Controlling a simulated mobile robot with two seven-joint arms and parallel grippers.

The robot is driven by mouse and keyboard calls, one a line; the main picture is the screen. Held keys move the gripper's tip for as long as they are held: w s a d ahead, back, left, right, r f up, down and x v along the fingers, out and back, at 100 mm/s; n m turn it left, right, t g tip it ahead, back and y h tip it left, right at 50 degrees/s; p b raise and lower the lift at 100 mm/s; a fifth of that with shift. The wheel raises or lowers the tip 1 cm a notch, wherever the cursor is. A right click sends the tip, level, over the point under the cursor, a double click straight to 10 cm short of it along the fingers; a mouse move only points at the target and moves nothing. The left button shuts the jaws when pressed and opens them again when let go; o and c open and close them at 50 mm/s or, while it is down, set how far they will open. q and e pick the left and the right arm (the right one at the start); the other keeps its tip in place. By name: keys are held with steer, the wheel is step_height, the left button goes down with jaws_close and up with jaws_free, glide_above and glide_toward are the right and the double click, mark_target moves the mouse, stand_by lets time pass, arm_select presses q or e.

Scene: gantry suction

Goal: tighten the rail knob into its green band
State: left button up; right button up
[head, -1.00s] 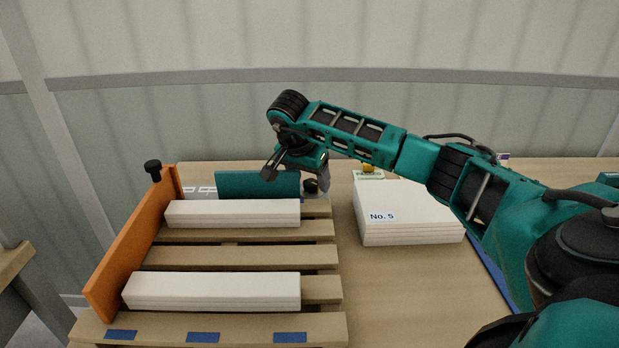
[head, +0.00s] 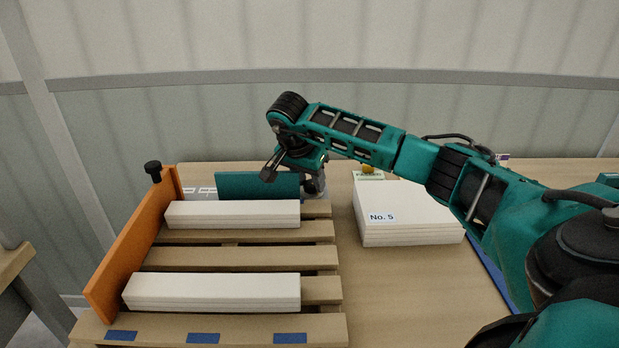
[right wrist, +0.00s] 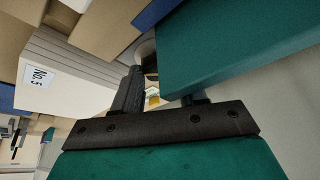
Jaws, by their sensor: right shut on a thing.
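The rail knob (head: 311,186) is a small dark knob at the right end of the teal rail board (head: 250,186), at the back of the pallet. My right gripper (head: 315,183) reaches down over that end from the right and is shut on the knob. Its fingers hide much of it. In the right wrist view one dark finger (right wrist: 130,90) stands beside the teal board (right wrist: 235,45), which hides the other finger. The knob is barely visible there, and I cannot make out its green band. My left gripper is not in view.
White bundles (head: 210,287) lie on the slatted pallet (head: 240,257). An orange side board (head: 135,245) with a black knob (head: 153,167) stands at left. A white stack marked No. 5 (head: 405,215) stands right of the pallet. Bare table lies between them.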

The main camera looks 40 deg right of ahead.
steer(key=shift+w+r+m+g+p, duration=0.1)
steer(key=shift+r+m+g+p, duration=0.15)
steer(key=shift+m+p, duration=0.4)
steer(key=shift+f+m, duration=0.25)
steer(key=shift+m, duration=0.1)
steer(key=o, duration=1.1)
steer(key=shift+c, duration=0.2)
steer(key=w+v, duration=0.1)
steer(key=v, duration=1.2)
steer(key=shift+s, duration=0.35)
steer(key=shift+a+f, duration=0.1)
